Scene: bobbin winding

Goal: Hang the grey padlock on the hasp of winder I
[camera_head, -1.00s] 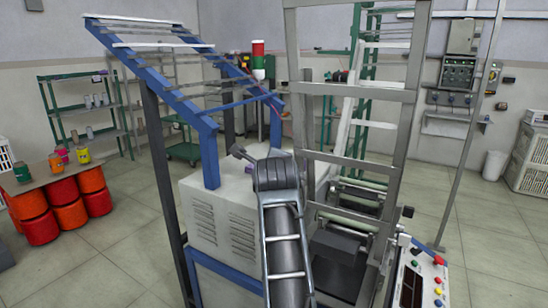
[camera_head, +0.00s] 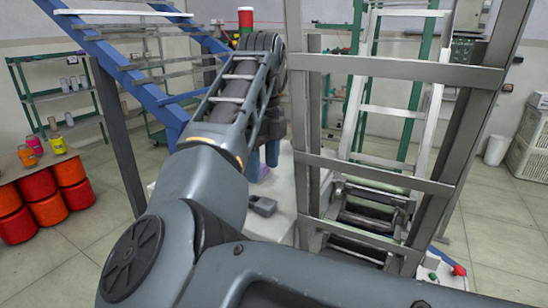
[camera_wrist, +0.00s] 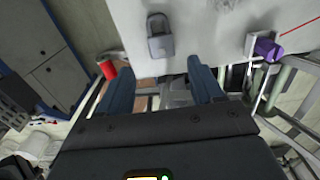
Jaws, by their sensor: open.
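The grey padlock (camera_wrist: 160,44) lies on the pale top of a machine housing (camera_wrist: 105,15) in the wrist view, with its shackle toward the picture's top. A small grey block that looks like the same padlock (camera_head: 263,206) shows on the housing top in the head view. My gripper (camera_wrist: 161,82) is open and empty, its two dark blue fingers apart. In the wrist view the padlock appears beyond the gap between the fingertips, not between them. My gripper (camera_head: 262,156) also shows above the housing in the head view, partly hidden by my arm. I cannot make out the hasp or a winder label.
A purple part (camera_wrist: 267,49) sits near the housing's edge. A grey upright frame (camera_head: 400,70) with crossbars stands right of my arm, close to it. A blue sloped rack (camera_head: 120,60) stands at left. Red and orange drums (camera_head: 45,208) stand farther left.

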